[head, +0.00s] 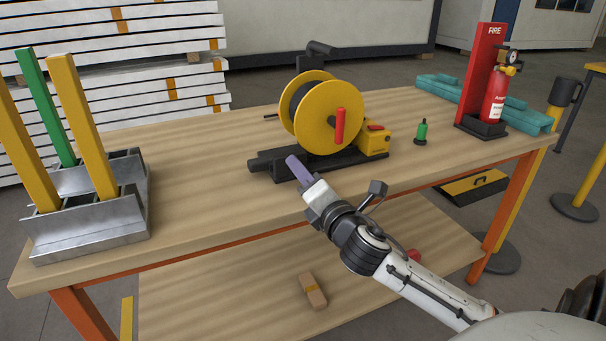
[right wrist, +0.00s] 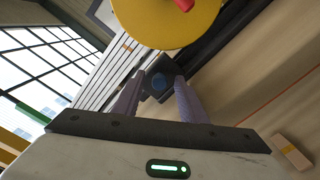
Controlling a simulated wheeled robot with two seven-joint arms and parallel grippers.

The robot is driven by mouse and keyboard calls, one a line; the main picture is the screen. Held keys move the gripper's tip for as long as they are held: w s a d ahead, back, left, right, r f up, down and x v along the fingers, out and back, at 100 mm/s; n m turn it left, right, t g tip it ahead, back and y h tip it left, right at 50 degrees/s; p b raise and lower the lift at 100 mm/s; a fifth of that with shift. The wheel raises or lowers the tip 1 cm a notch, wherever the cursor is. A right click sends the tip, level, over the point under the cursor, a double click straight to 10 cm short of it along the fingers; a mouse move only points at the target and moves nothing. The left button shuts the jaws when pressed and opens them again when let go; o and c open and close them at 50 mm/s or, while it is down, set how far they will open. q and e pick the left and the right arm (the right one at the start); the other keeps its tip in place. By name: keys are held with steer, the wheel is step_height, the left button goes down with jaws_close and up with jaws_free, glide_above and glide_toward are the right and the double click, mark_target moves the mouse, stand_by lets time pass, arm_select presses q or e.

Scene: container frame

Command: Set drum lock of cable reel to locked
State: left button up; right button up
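The cable reel has a yellow drum (head: 330,115) with a red handle (head: 339,126) on a black base (head: 335,163). At its right end is a yellow box (head: 374,141) with a red piece (head: 375,127) on top. A black block (head: 265,163) sticks out at the base's left end. My right gripper (head: 293,162) is at the near left of the base. In the right wrist view its fingers (right wrist: 160,92) are apart, with a dark block (right wrist: 158,68) bearing a bluish round face between or just beyond the tips; contact is unclear. My left gripper is not visible.
A grey metal rack (head: 90,225) with yellow and green bars stands on the left of the wooden table (head: 215,190). A green bottle (head: 421,131) and a fire extinguisher (head: 493,97) stand to the right. The table between rack and reel is clear.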

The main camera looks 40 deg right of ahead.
steer(key=v, duration=1)
steer(key=shift+s+r, duration=0.1)
steer(key=shift+s, duration=0.05)
